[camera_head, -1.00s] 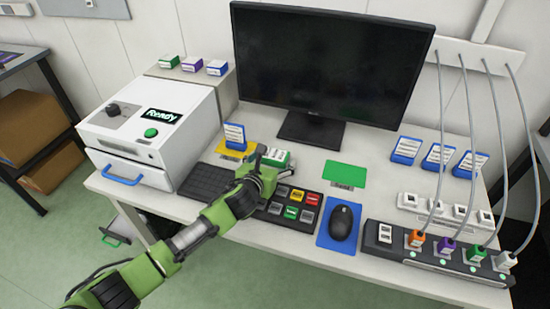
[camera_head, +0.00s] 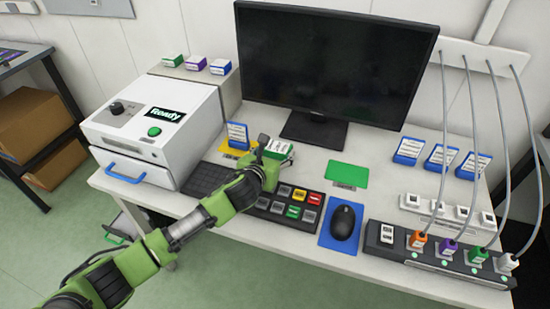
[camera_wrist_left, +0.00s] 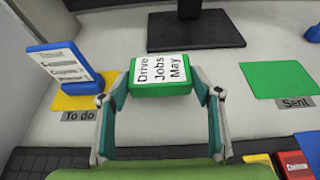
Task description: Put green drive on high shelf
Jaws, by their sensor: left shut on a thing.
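The green drive (camera_wrist_left: 161,75), with a white label reading "Drive Jobs May", is between the fingers of my left gripper (camera_wrist_left: 161,92) in the left wrist view. The fingers are shut on its two sides. In the head view the drive (camera_head: 279,150) shows just beyond my left gripper (camera_head: 268,150), over the desk in front of the monitor. Whether it touches the desk is hard to tell. A raised shelf (camera_head: 213,81) behind the white machine holds a green, a purple and a blue box-like drive. My right gripper is not in view.
A blue-and-white drive (camera_head: 237,134) stands upright on a yellow "To do" mat left of the gripper. The monitor (camera_head: 332,65) stands behind it. The white machine (camera_head: 156,123) stands left, before the shelf. A green "Sent" mat (camera_head: 347,172) lies bare to the right.

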